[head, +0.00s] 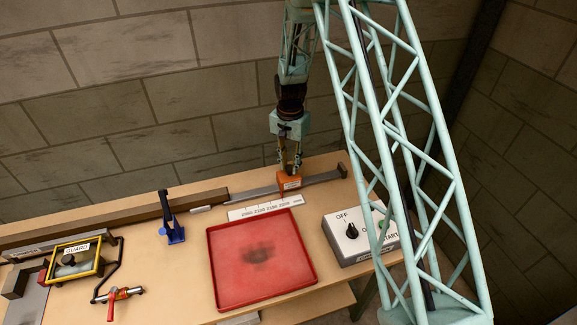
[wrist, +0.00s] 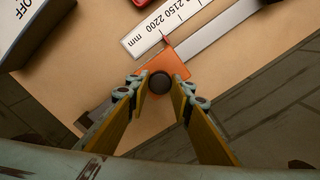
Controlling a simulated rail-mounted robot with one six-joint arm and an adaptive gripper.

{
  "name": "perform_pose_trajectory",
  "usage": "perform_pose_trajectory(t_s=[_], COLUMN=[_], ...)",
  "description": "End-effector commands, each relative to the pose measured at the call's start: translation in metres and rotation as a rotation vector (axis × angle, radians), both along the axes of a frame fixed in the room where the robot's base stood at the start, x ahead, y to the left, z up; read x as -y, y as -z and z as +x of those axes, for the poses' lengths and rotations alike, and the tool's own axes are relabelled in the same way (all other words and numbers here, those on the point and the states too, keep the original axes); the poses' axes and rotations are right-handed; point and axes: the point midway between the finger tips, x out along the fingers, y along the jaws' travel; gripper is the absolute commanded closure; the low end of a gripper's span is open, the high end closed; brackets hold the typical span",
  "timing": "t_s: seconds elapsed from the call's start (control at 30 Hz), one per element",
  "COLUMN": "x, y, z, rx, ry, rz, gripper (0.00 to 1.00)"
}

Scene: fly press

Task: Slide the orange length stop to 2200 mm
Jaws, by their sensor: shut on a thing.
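The orange length stop (head: 289,182) sits on the grey steel bar (head: 318,178) at the back right of the bench. In the wrist view the orange stop (wrist: 174,65) carries a dark round knob (wrist: 159,83). My gripper (wrist: 159,87) is shut on that knob, one finger on each side. In the head view my gripper (head: 290,169) comes down onto the stop from above. The white scale (head: 265,207) lies in front of the bar. The stop's red pointer (wrist: 166,41) is close to the 2200 label; the exact alignment is too small to tell.
A red tray (head: 225,265) lies in front of the scale. A grey switch box (head: 345,243) stands to its right. A blue clamp (head: 172,234) and a yellow-framed guard (head: 77,260) are at left. The wall is close behind the bench.

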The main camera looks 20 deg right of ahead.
Motion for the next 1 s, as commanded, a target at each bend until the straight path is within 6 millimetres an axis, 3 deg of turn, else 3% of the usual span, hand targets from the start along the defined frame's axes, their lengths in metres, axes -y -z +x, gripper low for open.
perform_pose_trajectory(t_s=[0.03,0.07,0.2,0.67,1.0], x=[0.0,0.0,0.0,0.0,0.0], y=[-0.001,-0.001,0.0,-0.003,-0.027], z=[0.001,0.001,0.001,0.0,0.001], rx=[0.001,0.001,0.001,0.001,0.002], ry=[-0.001,-0.001,0.0,0.0,0.0], rz=[0.0,0.0,0.0,-0.001,-0.001], gripper=[0.98,0.78,0.65,0.65,0.65])
